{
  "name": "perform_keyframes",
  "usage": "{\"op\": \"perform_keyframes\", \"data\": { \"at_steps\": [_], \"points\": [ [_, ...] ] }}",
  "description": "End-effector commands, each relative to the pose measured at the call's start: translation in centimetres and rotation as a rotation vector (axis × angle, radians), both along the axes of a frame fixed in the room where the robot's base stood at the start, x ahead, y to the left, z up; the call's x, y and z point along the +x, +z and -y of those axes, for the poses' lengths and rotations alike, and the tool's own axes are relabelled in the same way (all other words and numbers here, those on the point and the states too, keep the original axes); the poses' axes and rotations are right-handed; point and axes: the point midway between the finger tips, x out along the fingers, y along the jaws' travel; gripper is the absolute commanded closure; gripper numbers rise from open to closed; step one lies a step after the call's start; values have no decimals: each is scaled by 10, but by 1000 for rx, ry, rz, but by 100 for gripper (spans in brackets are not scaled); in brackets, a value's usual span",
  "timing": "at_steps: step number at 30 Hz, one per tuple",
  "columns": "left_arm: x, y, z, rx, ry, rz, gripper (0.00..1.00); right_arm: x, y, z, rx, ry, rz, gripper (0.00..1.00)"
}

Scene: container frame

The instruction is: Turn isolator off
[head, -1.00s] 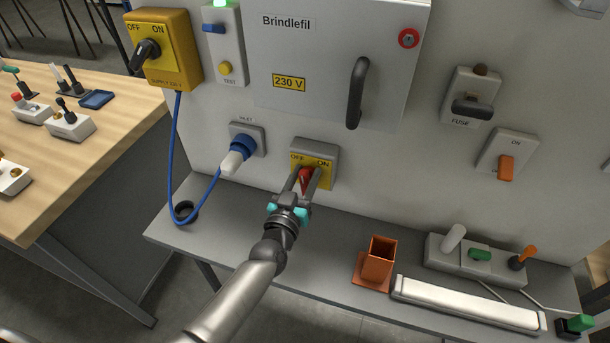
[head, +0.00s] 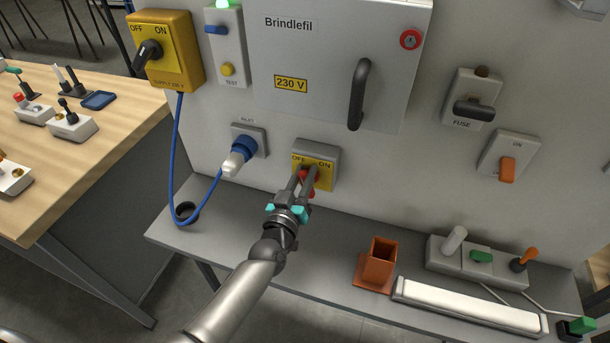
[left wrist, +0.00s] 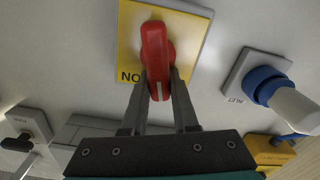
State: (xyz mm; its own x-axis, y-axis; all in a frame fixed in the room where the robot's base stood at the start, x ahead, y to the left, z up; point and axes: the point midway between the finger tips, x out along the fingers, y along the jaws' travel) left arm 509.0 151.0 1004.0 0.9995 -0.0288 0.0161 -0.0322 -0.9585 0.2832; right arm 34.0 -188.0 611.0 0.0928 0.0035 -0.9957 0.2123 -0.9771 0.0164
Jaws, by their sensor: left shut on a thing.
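The isolator (head: 329,172) is a grey box with a yellow plate marked OFF and ON, low on the panel. In the left wrist view its plate (left wrist: 131,40) appears upside down, with ON at the left and the other label hidden. Its red handle (left wrist: 154,42) stands nearly upright there, with a white mark near its lower end. My left gripper (head: 306,178) is at the handle. In the left wrist view its fingers (left wrist: 159,88) are shut on the handle's marked end, one on each side. My right gripper is not in view.
A blue plug (head: 242,150) is left of the isolator, its cable looping to a yellow supply switch (head: 183,45). A cabinet with a black handle (head: 358,95) is above. Below, a grey shelf (head: 225,225) holds an orange holder (head: 380,262) and a white lamp (head: 470,304).

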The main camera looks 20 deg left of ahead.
Motion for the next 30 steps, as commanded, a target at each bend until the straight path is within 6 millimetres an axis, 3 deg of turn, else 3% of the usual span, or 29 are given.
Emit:
{"op": "perform_keyframes", "data": {
  "at_steps": [1,18,30],
  "points": [
    [-4,-13,3,-29,-11,-31,100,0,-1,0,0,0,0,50],
    [-5,-18,-1,-423,-14,-48,100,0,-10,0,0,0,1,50],
    [-5,-18,-2,-517,-14,-50,100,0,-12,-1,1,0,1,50]
  ]
}}
